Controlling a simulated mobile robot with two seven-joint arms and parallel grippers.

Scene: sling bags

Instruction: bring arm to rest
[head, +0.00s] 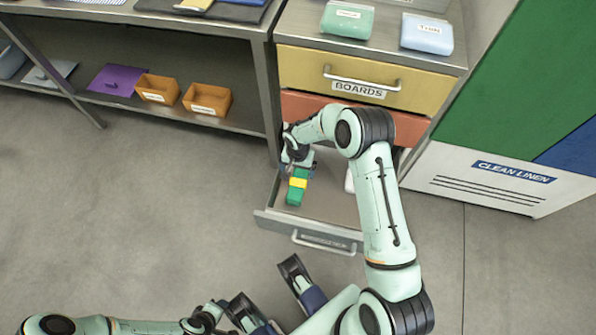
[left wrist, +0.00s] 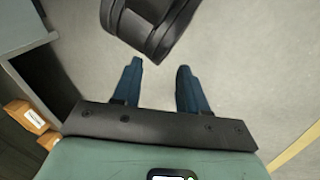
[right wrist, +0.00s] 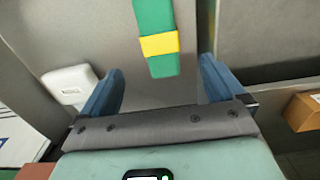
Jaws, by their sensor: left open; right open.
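My right arm reaches up over an open lower drawer (head: 330,208). Its open gripper (right wrist: 160,70) points down into the drawer, above a green item with a yellow band (head: 297,186). In the right wrist view this green item (right wrist: 154,60) lies ahead, in the gap between the fingers, with no finger closed on it. My left gripper (left wrist: 158,68) is open and empty, held low at the bottom of the head view over the floor. In the left wrist view a black part shows just beyond its fingertips.
A white item (right wrist: 70,82) also lies in the drawer. Above are a closed yellow drawer (head: 395,85) and a red drawer. Orange bins (head: 207,98) and a purple item (head: 115,80) sit on a shelf at left. A clean-linen cabinet (head: 480,180) stands at right. Floor at left is clear.

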